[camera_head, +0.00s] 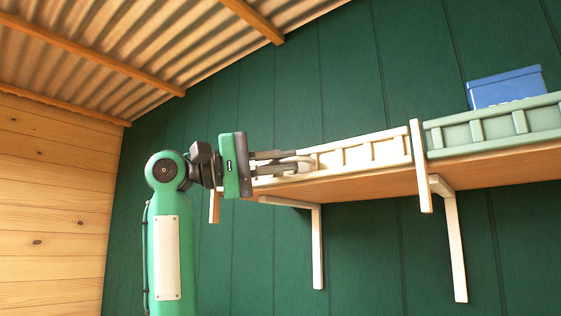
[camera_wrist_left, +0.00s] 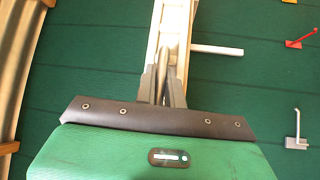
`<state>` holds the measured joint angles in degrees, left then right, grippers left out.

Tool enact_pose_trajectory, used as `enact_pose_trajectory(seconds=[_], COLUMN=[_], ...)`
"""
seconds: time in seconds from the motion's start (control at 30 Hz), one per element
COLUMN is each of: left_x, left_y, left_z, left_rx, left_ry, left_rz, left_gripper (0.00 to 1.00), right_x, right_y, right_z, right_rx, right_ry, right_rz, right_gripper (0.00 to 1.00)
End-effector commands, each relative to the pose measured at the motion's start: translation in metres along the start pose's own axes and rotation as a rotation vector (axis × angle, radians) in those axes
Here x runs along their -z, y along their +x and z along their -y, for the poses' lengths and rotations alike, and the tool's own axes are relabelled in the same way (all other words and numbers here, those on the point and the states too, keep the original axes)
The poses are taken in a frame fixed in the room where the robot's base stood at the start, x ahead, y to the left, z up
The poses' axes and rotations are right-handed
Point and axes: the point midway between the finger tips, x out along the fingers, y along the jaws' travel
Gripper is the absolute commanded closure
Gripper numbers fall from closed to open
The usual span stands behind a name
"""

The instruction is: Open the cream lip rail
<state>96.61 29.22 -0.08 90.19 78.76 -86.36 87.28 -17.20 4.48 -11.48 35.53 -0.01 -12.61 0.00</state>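The cream lip rail (camera_head: 362,153) stands upright along the front edge of the left part of the wall shelf, its ribbed face towards me. A pale rounded handle (camera_head: 304,164) is at its left end. My left gripper (camera_head: 296,162) reaches in from the left at shelf height, its fingers at this handle. In the left wrist view the fingers (camera_wrist_left: 165,88) sit close on both sides of a narrow bar, which seems to be the handle. The fingers and gripper body hide the rail's left end. My right gripper is in neither view.
A green lip rail (camera_head: 495,128) fronts the right part of the shelf, with a blue box (camera_head: 506,87) behind it. A cream post (camera_head: 420,165) divides the parts. White brackets (camera_head: 317,245) hang below. Wall hooks (camera_wrist_left: 300,38) show in the left wrist view.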

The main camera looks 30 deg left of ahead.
Motion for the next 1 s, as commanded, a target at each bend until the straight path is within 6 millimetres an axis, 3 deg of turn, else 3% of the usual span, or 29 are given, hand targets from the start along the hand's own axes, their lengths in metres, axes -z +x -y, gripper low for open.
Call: enact_pose_trajectory(seconds=[0.33, 0.73, 1.0], left_x=[-0.001, -0.008, -0.008], left_y=[-0.001, -0.009, -0.009], left_z=[0.009, 0.061, 0.062], left_rx=[0.000, 0.001, 0.000], left_ry=[0.000, 0.000, 0.000], left_rz=[-0.001, -0.001, -0.001], left_gripper=[1.00, 1.00, 1.00], right_x=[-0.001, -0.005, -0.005], right_y=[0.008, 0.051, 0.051], right_z=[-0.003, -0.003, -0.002], right_rx=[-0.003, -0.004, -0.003], right_ry=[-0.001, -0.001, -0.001], right_rz=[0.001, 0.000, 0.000], right_gripper=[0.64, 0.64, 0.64])
